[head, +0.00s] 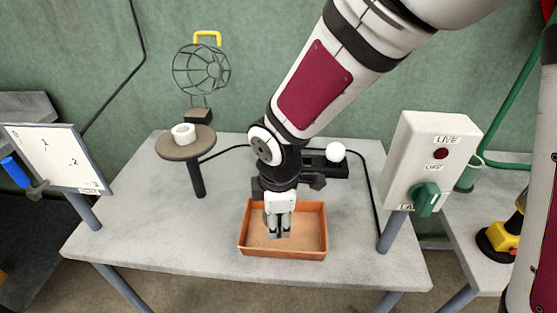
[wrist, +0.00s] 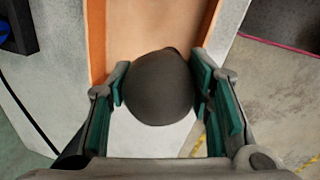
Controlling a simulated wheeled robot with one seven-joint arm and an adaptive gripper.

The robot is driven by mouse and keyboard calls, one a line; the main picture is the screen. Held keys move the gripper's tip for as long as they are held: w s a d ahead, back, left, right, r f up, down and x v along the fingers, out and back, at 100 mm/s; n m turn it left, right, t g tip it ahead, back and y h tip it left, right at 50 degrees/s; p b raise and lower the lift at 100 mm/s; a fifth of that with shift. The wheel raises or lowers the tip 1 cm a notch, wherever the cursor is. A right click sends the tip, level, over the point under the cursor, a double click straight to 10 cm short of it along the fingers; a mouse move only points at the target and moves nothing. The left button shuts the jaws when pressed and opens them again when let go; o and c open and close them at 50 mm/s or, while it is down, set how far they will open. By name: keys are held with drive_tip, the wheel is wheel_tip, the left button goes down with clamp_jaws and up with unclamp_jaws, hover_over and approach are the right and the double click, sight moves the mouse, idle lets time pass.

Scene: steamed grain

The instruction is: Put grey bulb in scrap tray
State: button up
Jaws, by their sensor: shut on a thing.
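The grey bulb (wrist: 158,90) is round and dark in the wrist view, held between the two green-padded fingers of my gripper (wrist: 163,100). In the head view my gripper (head: 278,228) points down over the orange scrap tray (head: 283,254). The tray's orange walls also show behind the bulb in the wrist view (wrist: 98,42). The bulb is hard to make out in the head view, hidden by the fingers. I cannot tell whether the bulb touches the tray floor.
A white bulb (head: 336,151) sits on a black holder behind the tray. A round stand (head: 183,149) bears a white ring at left, with a wire cage lamp (head: 201,70) behind. A switch box (head: 432,150) with a green knob stands at right. The front left tabletop is bare.

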drive_tip(key=shift+w+a+f, duration=0.2)
drive_tip(key=shift+w+f, duration=0.45)
drive_tip(key=shift+w+a+f, duration=0.2)
drive_tip(key=shift+w+f, duration=0.4)
drive_tip(key=shift+f, duration=0.05)
drive_tip(key=shift+w+a+f, duration=0.2)
drive_tip(key=shift+w+f, duration=0.45)
drive_tip(key=shift+f+b, duration=0.2)
drive_tip(key=shift+b, duration=0.15)
drive_tip(key=o, duration=1.1)
drive_tip(key=shift+o, duration=0.2)
drive_tip(key=r, duration=0.4)
drive_tip(key=s+r+p, duration=0.1)
drive_tip(key=r, duration=0.3)
drive_tip(key=s+r+p, duration=0.1)
drive_tip(key=r, duration=0.3)
drive_tip(key=shift+d+r, duration=0.1)
drive_tip(key=shift+d, duration=0.05)
